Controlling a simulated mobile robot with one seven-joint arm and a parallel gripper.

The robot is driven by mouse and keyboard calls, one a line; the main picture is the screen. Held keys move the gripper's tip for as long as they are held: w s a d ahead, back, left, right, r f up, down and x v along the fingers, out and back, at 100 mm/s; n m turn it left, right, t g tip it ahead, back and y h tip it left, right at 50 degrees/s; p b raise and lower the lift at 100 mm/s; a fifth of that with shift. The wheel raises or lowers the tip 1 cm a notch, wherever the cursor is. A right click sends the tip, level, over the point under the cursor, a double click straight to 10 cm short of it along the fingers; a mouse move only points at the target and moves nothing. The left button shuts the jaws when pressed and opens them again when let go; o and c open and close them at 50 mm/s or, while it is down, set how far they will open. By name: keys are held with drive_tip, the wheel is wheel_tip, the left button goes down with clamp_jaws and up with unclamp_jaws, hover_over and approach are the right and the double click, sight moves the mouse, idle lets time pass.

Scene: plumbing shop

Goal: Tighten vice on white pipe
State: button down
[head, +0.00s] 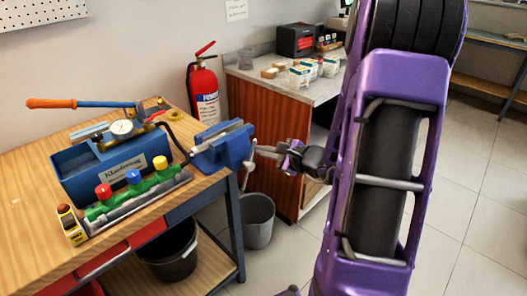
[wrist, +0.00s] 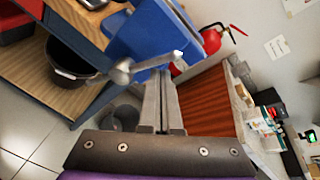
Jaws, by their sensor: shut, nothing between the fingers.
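The blue vice (head: 226,148) is fixed at the right corner of the wooden workbench. Its grey jaws (head: 218,132) face up; I cannot clearly make out a white pipe between them. In the wrist view the blue vice body (wrist: 145,35) fills the top. Its metal handle bar (wrist: 150,64) runs across there, with a round knob (wrist: 121,76) at its left. My gripper (head: 257,152) is at the vice's right, by the handle end. In the wrist view my gripper (wrist: 161,78) is shut and empty, its fingertips close to the bar. I cannot tell whether they touch it.
On the workbench (head: 20,220) stand a blue pressure tester (head: 115,165) and a valve manifold (head: 135,190). A black bucket (head: 168,250) sits under it and a grey bin (head: 257,220) on the floor. A fire extinguisher (head: 205,92) and wooden cabinet (head: 262,140) stand behind.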

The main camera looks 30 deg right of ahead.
drive_tip(key=shift+s+a+r, duration=0.1)
drive_tip(key=shift+a+r, duration=0.2)
drive_tip(key=shift+a, duration=0.15)
drive_tip(key=shift+s+a+r, duration=0.25)
drive_tip(key=shift+a+r, duration=0.05)
drive_tip(key=shift+a, duration=0.25)
drive_tip(key=shift+s+a+b, duration=0.1)
drive_tip(key=shift+a+b, duration=0.25)
drive_tip(key=shift+b, duration=0.2)
drive_tip(key=shift+s+a+r, duration=0.1)
drive_tip(key=shift+a, duration=0.2)
